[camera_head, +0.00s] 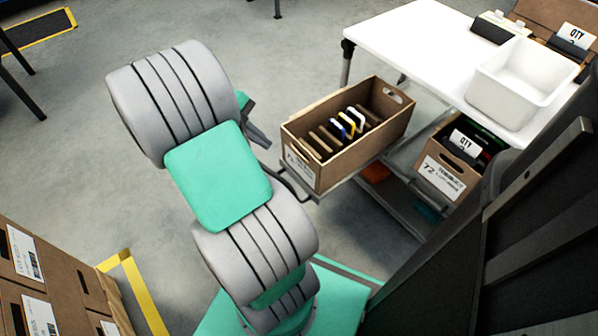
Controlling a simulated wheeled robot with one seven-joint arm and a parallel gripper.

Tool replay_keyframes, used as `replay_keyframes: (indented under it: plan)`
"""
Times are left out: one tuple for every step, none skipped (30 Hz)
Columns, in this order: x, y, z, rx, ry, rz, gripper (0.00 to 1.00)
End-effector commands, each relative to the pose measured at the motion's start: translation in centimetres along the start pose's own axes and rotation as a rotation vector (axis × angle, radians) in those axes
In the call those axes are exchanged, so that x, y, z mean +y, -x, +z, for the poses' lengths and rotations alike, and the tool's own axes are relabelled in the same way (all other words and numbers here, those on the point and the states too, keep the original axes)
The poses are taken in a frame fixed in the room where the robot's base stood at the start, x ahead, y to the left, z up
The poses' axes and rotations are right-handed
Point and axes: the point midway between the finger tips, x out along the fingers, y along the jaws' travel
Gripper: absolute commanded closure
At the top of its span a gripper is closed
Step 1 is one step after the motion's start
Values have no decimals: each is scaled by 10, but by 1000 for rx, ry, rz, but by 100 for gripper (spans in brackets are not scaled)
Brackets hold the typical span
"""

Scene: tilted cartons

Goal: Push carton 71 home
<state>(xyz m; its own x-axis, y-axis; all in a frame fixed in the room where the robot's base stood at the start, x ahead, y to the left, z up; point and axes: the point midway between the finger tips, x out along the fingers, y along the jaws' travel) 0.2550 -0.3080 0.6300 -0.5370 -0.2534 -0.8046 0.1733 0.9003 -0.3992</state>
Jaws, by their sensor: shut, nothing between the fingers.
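Carton 71 (302,167) is an open brown box with a white label on its near face, whose number is small and hard to read. It holds several upright dividers, some blue, yellow and white, and has free room at its far end. It sits on a grey shelf or rack, sticking out past the left end of the white table. My gripper (262,136) shows only in part behind my arm, as dark fingers just left of the carton. It is shut and empty. A gap seems to lie between it and the carton, but contact cannot be fully judged.
Carton 72 (441,181) stands tilted to the right, below the white table (400,40). A white bin (515,85) is on the table. Brown cartons (22,290) are stacked at the lower left.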

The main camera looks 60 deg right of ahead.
Motion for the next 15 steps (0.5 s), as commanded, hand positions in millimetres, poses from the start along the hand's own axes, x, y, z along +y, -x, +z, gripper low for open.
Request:
replay_keyframes:
  plan:
    - [0, -8, 1, 13, -46, 2, 100]
    - [0, -10, 0, 17, -61, 2, 100]
    - [-1, -12, -1, 19, -70, 2, 100]
    - [-1, -14, -1, 19, -71, 1, 100]
    - [-1, -18, -1, 18, -69, 1, 100]
    - [-1, -25, -1, 19, -68, 1, 100]
    - [0, -31, -1, 20, -67, 2, 100]
    - [0, -37, -1, 19, -66, 3, 100]
    - [0, -46, -1, 19, -67, 2, 100]
    - [0, -52, -1, 19, -66, 2, 100]
    - [0, -59, -1, 19, -65, 3, 100]
    - [0, -68, -1, 18, -64, 2, 100]
    - [0, -75, -1, 18, -65, 2, 100]
    - [0, -81, -2, 18, -65, 2, 100]
    - [0, -90, -2, 18, -64, 2, 100]
